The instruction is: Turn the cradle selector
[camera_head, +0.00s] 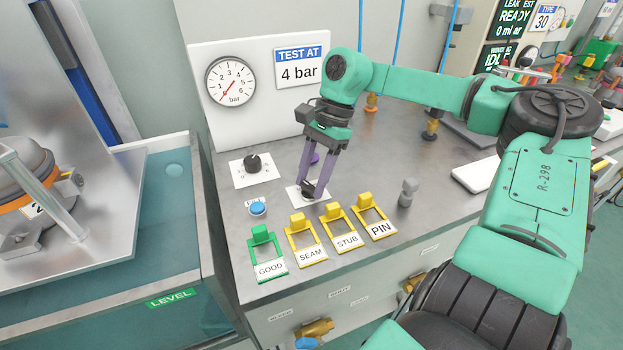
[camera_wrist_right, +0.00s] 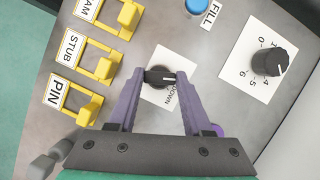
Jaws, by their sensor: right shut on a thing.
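The cradle selector is a small black knob with a pale pointer line (camera_wrist_right: 160,77) on a white plate (camera_head: 323,194) on the grey bench top. The word DOWN is readable on its plate in the right wrist view; other lettering is hidden. My right gripper (camera_head: 309,188) reaches down onto the knob from above, and its purple fingers stand on either side of it. The gripper is shut on the knob, also in the right wrist view (camera_wrist_right: 159,78). The fingers partly hide the knob in the head view. My left gripper is not in view.
A numbered black dial (camera_head: 252,163) and a blue FILL button (camera_head: 257,208) are left of the selector. Tags GOOD (camera_head: 270,268), SEAM (camera_head: 311,254), STUB (camera_head: 346,241) and PIN (camera_head: 380,229) line the front. A gauge (camera_head: 231,82) stands behind; a water tank (camera_head: 175,235) is left.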

